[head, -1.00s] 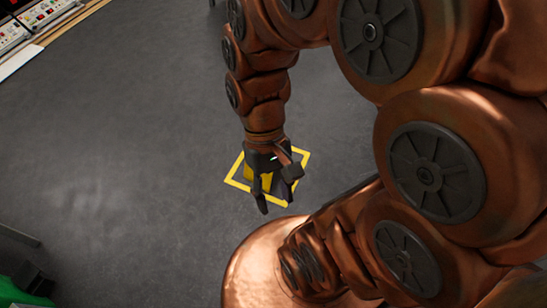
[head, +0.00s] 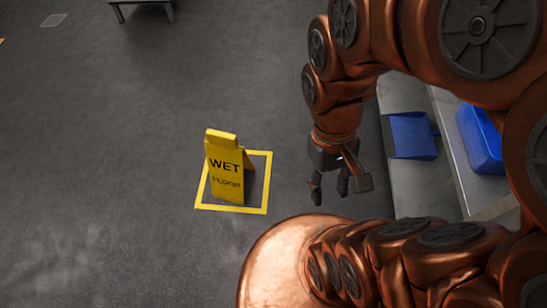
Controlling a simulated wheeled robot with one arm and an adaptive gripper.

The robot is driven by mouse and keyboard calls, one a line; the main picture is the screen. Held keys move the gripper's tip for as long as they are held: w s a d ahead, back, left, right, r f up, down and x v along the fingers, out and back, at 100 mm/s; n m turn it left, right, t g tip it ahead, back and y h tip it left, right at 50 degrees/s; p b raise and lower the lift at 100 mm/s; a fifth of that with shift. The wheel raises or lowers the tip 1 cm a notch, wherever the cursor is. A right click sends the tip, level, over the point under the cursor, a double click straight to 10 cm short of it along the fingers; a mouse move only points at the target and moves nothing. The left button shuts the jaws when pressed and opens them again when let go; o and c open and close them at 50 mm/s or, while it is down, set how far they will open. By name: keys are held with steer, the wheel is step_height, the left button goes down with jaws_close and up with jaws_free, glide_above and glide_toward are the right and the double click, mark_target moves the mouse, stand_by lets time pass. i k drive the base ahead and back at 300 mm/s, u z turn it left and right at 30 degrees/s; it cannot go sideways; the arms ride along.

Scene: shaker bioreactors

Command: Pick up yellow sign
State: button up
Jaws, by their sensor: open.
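The yellow sign (head: 222,170) is a folding wet floor sign with black lettering. It stands upright on the dark floor inside a yellow outlined square (head: 264,187). My gripper (head: 330,192) hangs fingers down to the right of the sign, clearly apart from it in the picture. Its fingers are spread and nothing is between them. The far side of the sign is hidden.
Blue bins (head: 412,136) sit at the right, by a pale bench or shelf (head: 405,92). A small table or cart (head: 142,8) stands at the top left. The floor left of the sign is clear.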

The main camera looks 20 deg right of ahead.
mark_target(227, 161)
steer(key=z, duration=0.65)
steer(key=k, duration=1.25)
steer(key=u, duration=1.75)
steer(key=i, duration=0.5)
